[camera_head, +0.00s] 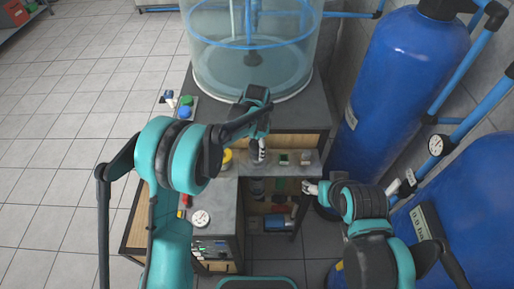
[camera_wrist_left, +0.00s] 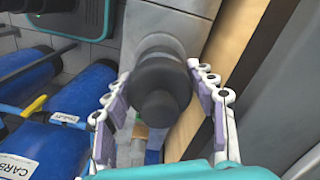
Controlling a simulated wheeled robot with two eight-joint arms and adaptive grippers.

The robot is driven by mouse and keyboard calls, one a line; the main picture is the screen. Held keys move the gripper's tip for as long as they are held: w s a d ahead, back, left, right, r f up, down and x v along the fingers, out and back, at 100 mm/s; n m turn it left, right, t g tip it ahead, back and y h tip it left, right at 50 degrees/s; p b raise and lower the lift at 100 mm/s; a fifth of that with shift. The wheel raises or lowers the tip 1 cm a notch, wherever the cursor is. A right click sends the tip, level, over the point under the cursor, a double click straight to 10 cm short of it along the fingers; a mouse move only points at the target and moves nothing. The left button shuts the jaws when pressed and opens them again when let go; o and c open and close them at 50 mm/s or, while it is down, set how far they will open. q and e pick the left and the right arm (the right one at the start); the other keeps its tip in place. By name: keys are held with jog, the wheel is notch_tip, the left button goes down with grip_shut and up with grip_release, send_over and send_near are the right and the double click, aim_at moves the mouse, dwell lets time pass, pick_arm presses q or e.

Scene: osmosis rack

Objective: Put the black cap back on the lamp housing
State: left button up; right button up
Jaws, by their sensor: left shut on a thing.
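My left gripper (camera_head: 259,152) is over the bench, in front of the clear tank, and is shut on the black cap. In the left wrist view the black cap (camera_wrist_left: 160,88) is a dark stepped cylinder between the two finger pads. A grey rounded part (camera_wrist_left: 158,45) lies directly beyond it; I cannot tell whether this is the lamp housing or part of the cap. In the head view the cap is hidden by my gripper and arm. My right gripper (camera_head: 311,187) is near the front right of the bench shelf, and its opening is too small to judge.
The clear tank (camera_head: 250,55) stands on the grey bench at the back. A tall blue cylinder (camera_head: 405,80) stands at right.

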pick_arm(q)
jog(key=shift+f, duration=0.1)
jog(key=shift+f+b, duration=0.75)
jog(key=shift+f, duration=0.05)
jog(key=shift+f, duration=0.2)
jog(key=shift+f+b, duration=0.2)
jog(key=shift+b, duration=0.2)
jog(key=o, duration=1.7)
jog(key=shift+r, duration=0.2)
